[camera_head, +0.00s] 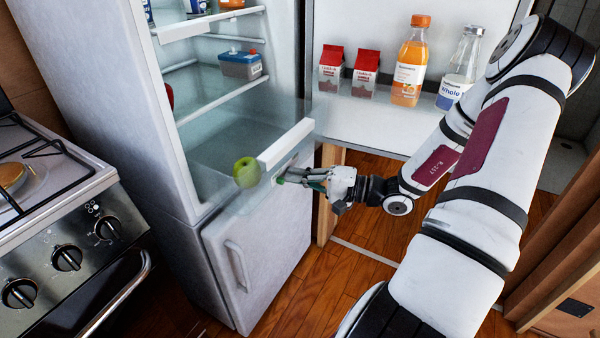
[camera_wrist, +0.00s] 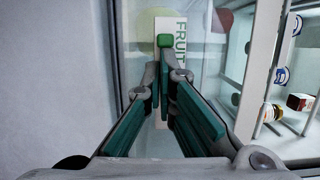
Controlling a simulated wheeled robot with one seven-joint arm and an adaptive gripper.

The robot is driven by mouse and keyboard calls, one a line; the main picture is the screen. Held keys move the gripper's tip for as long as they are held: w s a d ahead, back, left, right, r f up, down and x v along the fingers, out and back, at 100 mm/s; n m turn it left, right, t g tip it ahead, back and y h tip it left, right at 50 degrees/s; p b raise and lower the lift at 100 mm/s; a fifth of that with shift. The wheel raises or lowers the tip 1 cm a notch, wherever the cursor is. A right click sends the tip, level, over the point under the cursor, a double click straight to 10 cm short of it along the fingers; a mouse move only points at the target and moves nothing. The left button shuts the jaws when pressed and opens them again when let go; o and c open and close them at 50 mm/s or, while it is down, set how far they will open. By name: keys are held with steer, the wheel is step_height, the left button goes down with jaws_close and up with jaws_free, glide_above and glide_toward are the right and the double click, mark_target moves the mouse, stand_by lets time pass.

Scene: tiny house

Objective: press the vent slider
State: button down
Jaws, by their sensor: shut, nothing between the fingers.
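The vent slider (camera_wrist: 165,41) is a small green knob on a white strip marked FRUIT (camera_wrist: 171,27), on the clear drawer of the open fridge (camera_head: 285,145). In the head view the slider (camera_head: 279,181) is a tiny green spot right at my fingertips. My gripper (camera_head: 288,179) is shut and empty, pointing at the strip. In the wrist view its dark teal fingers (camera_wrist: 164,68) point toward the strip just below the knob. I cannot tell whether the fingertips touch it.
A green apple (camera_head: 246,173) shows at the drawer's left side. The open fridge door (camera_head: 375,122) holds cartons and bottles to the right. The freezer door (camera_head: 265,245) is shut below. A stove (camera_head: 60,220) stands at the left.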

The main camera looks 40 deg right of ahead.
mark_target(291, 165)
stand_by(0.3)
steer(key=d, duration=0.2)
steer(key=w+d, duration=0.1)
steer(key=d, duration=0.1)
steer(key=shift+d, duration=0.2)
steer(key=p+v, duration=0.2)
steer(key=v, duration=0.7)
steer(key=shift+s, duration=0.2)
